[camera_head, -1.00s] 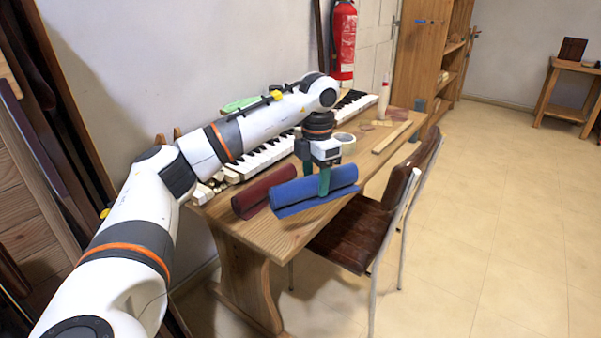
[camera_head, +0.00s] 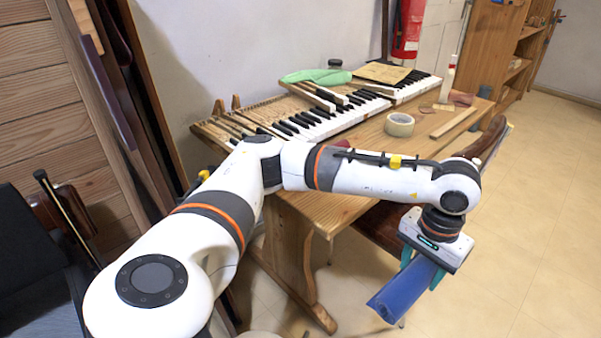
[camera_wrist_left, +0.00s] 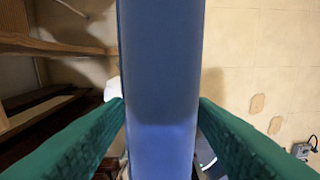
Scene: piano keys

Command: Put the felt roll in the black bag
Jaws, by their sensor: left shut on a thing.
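The blue felt roll (camera_head: 398,294) hangs tilted in my left gripper (camera_head: 420,268), out past the front edge of the table and above the chair and floor. Its far end lies under the gripper body. In the left wrist view the blue roll (camera_wrist_left: 160,70) runs top to bottom between the two green fingers (camera_wrist_left: 160,115), which press on its sides. A black padded shape (camera_head: 35,255) is cut off at the left edge; I cannot tell whether it is the black bag or a seat. My right gripper is out of view.
The wooden table (camera_head: 440,108) carries piano keys (camera_head: 325,122), a tape roll (camera_head: 399,124), a green cloth (camera_head: 315,76) and a wooden strip (camera_head: 455,121). My left arm hides its near edge and most of a brown chair. The tiled floor (camera_head: 545,210) at right is clear.

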